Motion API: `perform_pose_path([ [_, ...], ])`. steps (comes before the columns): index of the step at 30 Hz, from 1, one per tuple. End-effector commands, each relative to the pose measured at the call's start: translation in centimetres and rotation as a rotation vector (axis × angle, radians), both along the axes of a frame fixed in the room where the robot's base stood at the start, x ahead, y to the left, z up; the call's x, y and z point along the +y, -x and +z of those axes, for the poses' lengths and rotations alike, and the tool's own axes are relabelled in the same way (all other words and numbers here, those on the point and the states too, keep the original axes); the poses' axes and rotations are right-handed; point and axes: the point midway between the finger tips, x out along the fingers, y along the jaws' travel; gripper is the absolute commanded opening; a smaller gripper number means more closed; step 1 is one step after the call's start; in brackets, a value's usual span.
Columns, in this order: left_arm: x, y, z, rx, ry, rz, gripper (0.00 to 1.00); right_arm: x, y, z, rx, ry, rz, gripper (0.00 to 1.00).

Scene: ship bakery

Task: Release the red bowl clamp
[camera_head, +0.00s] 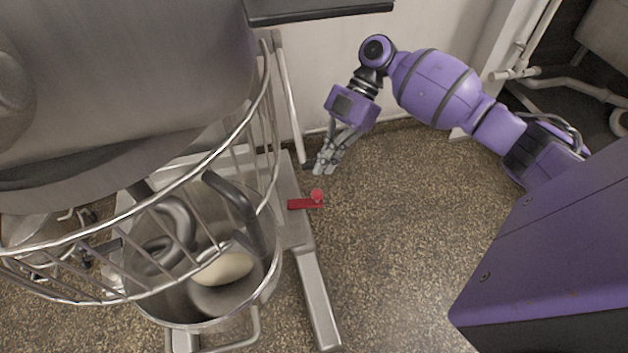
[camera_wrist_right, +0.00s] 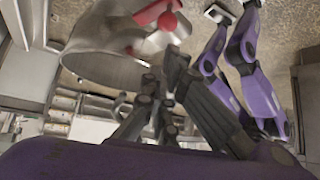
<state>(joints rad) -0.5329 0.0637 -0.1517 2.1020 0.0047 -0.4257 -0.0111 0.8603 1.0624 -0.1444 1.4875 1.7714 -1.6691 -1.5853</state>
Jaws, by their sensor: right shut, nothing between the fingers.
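The red bowl clamp (camera_head: 304,203) is a short flat lever with a round knob, on the right side of the mixer frame beside the steel bowl (camera_head: 273,291). In the right wrist view the clamp (camera_wrist_right: 158,14) shows at the top, against the bowl (camera_wrist_right: 100,55). My right gripper (camera_head: 321,168) is shut and empty, with its fingers pointing down. In the head view its tips are just above the knob, with a visible gap. The right wrist view also shows the fingers (camera_wrist_right: 163,78) below the clamp. My left gripper is not in view.
A wire guard (camera_head: 262,125) curves around the bowl, which holds pale dough (camera_head: 222,268) and a mixing hook (camera_head: 185,222). The mixer's foot (camera_head: 318,300) extends toward the front. The speckled floor (camera_head: 390,240) to the right is clear. A white wall (camera_head: 310,55) stands behind.

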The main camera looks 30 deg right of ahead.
Motion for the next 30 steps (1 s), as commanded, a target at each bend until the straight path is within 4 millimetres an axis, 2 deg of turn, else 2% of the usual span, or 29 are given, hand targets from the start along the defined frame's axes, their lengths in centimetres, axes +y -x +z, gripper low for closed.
perform_pose_path([
  [3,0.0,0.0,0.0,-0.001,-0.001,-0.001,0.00,-1.4,-0.5,1.6,0.000,0.001,-0.001,0.00],
  [10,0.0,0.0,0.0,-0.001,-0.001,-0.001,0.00,-2.7,-0.9,3.1,0.001,0.000,-0.001,0.00],
  [27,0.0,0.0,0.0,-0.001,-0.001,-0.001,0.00,-2.8,-0.9,3.1,0.001,0.000,0.000,0.00],
  [30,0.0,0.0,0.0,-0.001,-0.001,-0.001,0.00,-2.6,-0.3,2.2,0.018,0.011,-0.005,0.00],
])
